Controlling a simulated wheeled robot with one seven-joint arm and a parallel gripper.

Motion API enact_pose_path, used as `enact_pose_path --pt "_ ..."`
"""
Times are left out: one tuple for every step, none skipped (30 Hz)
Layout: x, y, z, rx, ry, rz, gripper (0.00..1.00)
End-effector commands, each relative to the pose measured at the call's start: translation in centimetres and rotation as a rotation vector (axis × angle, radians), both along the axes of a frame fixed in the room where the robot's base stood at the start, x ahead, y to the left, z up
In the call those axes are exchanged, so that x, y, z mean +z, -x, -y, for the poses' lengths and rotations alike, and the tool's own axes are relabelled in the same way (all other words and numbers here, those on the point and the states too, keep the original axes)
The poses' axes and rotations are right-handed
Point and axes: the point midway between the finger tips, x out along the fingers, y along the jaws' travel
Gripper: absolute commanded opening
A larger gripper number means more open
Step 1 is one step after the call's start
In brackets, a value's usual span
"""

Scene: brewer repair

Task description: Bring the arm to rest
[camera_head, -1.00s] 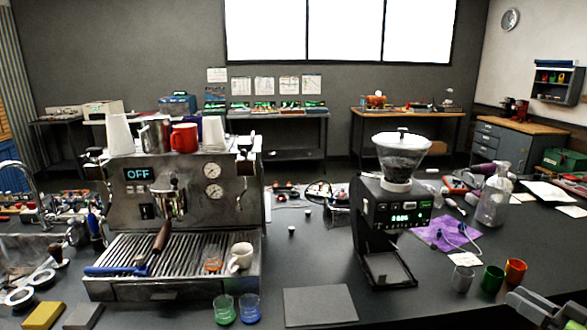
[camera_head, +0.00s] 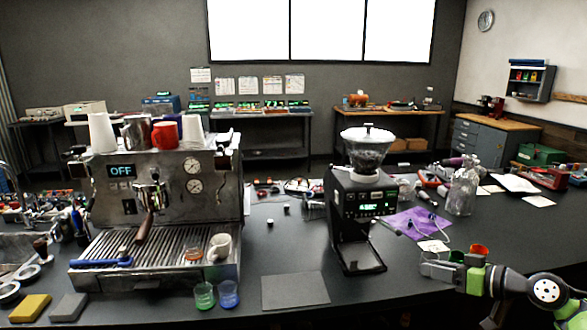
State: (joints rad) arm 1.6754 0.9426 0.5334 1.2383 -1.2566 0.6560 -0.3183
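My arm reaches in from the lower right, over the front right of the counter (camera_head: 400,295). My gripper (camera_head: 428,268) points left, seen from the side in front of the small cups. I see nothing held in it, but the gap between its fingers is too small to make out. An orange-red cup (camera_head: 480,249) shows just behind the arm. The green and grey cups beside it are mostly hidden by the gripper.
A coffee grinder (camera_head: 362,200) stands left of my gripper, and an espresso machine (camera_head: 165,190) reading OFF stands farther left. A dark mat (camera_head: 295,290) lies flat at the front.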

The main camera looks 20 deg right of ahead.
Motion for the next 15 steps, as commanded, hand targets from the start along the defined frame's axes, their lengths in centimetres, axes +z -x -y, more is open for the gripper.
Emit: enact_pose_path --pt "0.4 -1.7 -1.9 0.033 0.005 -0.047 0.37" --pt "0.5 -2.7 -3.1 0.049 0.008 -0.081 0.37" --pt "0.6 -3.9 -4.8 0.071 0.013 -0.13 0.37" --pt "0.7 -4.9 -6.3 0.087 0.02 -0.17 0.37" --pt "0.8 -5.9 -8.0 0.104 0.029 -0.214 0.37" --pt "1.0 -7.1 -10.7 0.125 0.046 -0.281 0.37" --pt "1.1 -7.9 -12.9 0.141 0.064 -0.336 0.37" --pt "1.2 -8.4 -15.3 0.153 0.085 -0.392 0.37" --pt "1.4 -8.8 -18.4 0.161 0.118 -0.462 0.37" --pt "1.6 -8.8 -20.6 0.161 0.146 -0.512 0.37" --pt "1.8 -8.6 -22.8 0.159 0.173 -0.557 0.37" --pt "2.0 -7.9 -25.5 0.149 0.212 -0.609 0.37" --pt "2.3 -7.2 -27.4 0.138 0.24 -0.642 0.37" --pt "2.5 -6.3 -29.1 0.126 0.268 -0.672 0.37" --pt "2.8 -4.9 -31.3 0.106 0.304 -0.702 0.37"
